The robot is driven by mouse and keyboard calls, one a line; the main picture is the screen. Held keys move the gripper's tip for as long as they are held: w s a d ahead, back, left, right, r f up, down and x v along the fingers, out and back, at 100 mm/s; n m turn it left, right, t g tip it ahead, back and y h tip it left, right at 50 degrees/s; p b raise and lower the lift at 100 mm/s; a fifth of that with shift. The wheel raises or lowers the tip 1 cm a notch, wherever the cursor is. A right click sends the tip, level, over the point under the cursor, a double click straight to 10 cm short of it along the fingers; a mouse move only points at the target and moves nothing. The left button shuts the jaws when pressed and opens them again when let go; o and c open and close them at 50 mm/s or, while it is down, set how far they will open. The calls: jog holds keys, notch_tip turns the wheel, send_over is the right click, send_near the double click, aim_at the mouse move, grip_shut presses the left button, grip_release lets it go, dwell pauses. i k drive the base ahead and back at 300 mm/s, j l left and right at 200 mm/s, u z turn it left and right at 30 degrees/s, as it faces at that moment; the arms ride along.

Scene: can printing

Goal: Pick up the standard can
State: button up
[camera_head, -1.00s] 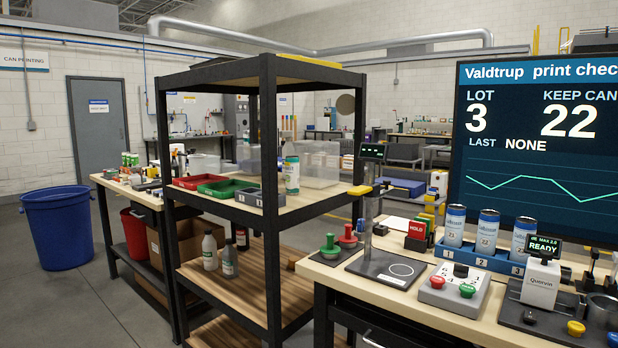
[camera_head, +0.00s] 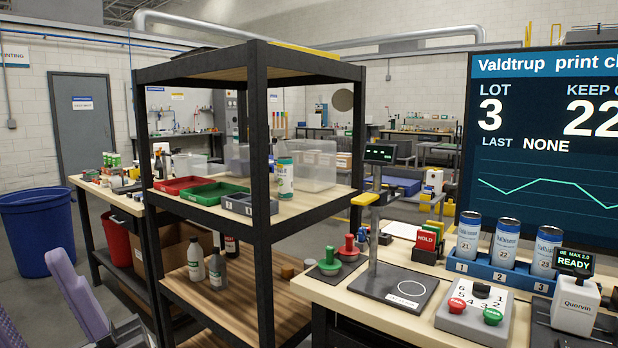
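No can in view is legibly marked as the standard can. A white can with a teal band and lid (camera_head: 285,181) stands upright on the upper deck of the black shelf unit, behind the small bins. The fingers of my gripper are not in view.
The black shelf unit (camera_head: 263,140) stands mid-view. On the bench are a stand with a grey base plate (camera_head: 394,288), a button box (camera_head: 477,310), a Quorvin printer (camera_head: 575,305) and a red HOLD holder (camera_head: 427,243). A lilac-grey part (camera_head: 85,295), unidentified, shows at lower left.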

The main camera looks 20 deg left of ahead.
aim_at(285, 164)
jog(key=i+j+z, duration=0.1)
jog(key=j, duration=0.25)
jog(key=i+j+z, duration=0.1)
jog(key=j, duration=0.3)
jog(key=i+j, duration=0.25)
jog(key=j, duration=0.15)
jog(key=i+j+z, duration=0.15)
jog(key=j, duration=0.25)
jog(key=j+z, duration=0.1)
jog(key=j, duration=0.3)
jog(key=i+j, duration=0.1)
jog(key=j, duration=0.35)
jog(key=i+j, duration=0.15)
jog(key=j, duration=0.25)
jog(key=i+j, duration=0.1)
jog(key=j, duration=0.35)
jog(key=i+j, duration=0.1)
jog(key=j, duration=0.3)
jog(key=i+j, duration=0.15)
jog(key=j, duration=0.3)
jog(key=i+j, duration=0.1)
jog(key=j, duration=0.3)
jog(key=i+l, duration=0.4)
jog(key=l+z, duration=0.05)
jog(key=l, duration=0.05)
